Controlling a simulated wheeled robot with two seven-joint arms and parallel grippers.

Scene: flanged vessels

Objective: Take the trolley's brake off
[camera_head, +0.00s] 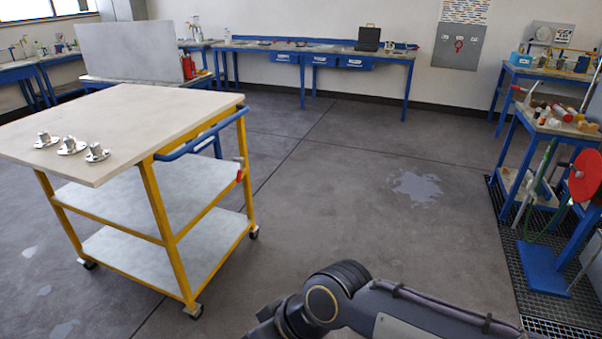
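The trolley (160,197) stands at the left, with a yellow frame, pale shelves and a pale top. A blue push handle (200,135) runs along its right end. A small red-tipped part (239,175) sits on the right rear post below the handle; it may be the brake lever, but its position is too small to read. Castors show at the feet, one at the front corner (193,311) and one at the right rear (253,233). My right arm enters at the bottom right, and its gripper is out of frame. My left gripper is not in view.
Several small metal flanged pieces (72,146) stand on the trolley top. Open grey floor (340,190) lies right of the trolley. A blue bench (330,52) lines the back wall. Cluttered blue workstations (560,120) and a red disc (586,175) stand at the right beside a floor grating.

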